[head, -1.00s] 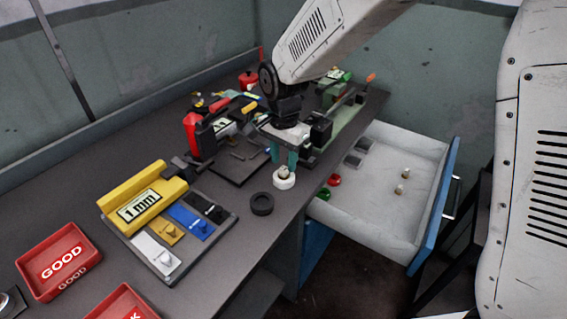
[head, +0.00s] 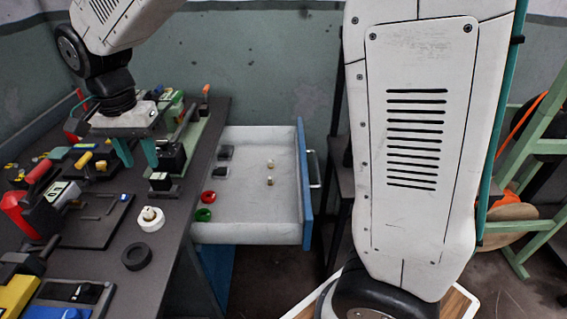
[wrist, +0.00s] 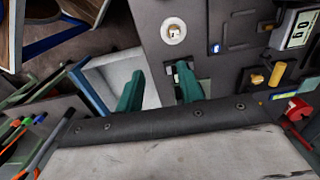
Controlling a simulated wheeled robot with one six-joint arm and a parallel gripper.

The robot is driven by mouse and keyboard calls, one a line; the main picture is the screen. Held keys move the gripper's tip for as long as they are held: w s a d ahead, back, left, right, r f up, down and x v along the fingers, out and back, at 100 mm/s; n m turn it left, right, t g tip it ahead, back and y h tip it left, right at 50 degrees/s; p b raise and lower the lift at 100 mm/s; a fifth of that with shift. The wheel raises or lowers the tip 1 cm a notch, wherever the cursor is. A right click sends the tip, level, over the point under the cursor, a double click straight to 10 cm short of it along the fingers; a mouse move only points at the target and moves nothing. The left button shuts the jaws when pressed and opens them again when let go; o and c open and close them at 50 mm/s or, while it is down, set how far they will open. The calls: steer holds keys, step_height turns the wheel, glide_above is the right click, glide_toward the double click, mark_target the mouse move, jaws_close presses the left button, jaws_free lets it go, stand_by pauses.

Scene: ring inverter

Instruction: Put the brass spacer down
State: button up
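A small pale, brass-like piece (head: 149,213), which looks like the spacer, sits upright at the middle of a white ring (head: 151,224) on the bench near its drawer-side edge. The ring also shows at the top of the wrist view (wrist: 164,35), with the small piece (wrist: 174,29) in its middle. My gripper (head: 137,163) is above the bench, behind and apart from the ring. Its two green fingers are spread, and the wrist view shows nothing held between the fingertips (wrist: 160,72). Two similar small brass-like pieces (head: 270,181) stand in the open drawer.
A black ring (head: 137,256) lies in front of the white ring. The open white drawer (head: 245,205) also holds a red ring (head: 208,197), a green ring (head: 203,214) and dark blocks. A green-based fixture (head: 190,140) stands close beside my gripper. A red-handled tool (head: 18,212) is at left.

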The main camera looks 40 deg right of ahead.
steer(key=s+d+r+n, duration=0.2)
steer(key=s+d+r, duration=0.1)
steer(key=s+d, duration=0.35)
steer(key=s+d+r+n, duration=0.2)
steer(key=s+d+r, duration=0.1)
steer(key=s+d, duration=0.35)
steer(key=s+d+f+n, duration=0.1)
steer(key=s+d, duration=0.2)
steer(key=s, duration=0.3)
steer(key=s+d+f+n+t, duration=0.1)
steer(key=s+d+n, duration=0.1)
steer(key=s+d, duration=0.2)
steer(key=s, duration=0.2)
steer(key=shift+s+f+n, duration=0.3)
steer(key=shift+a, duration=0.15)
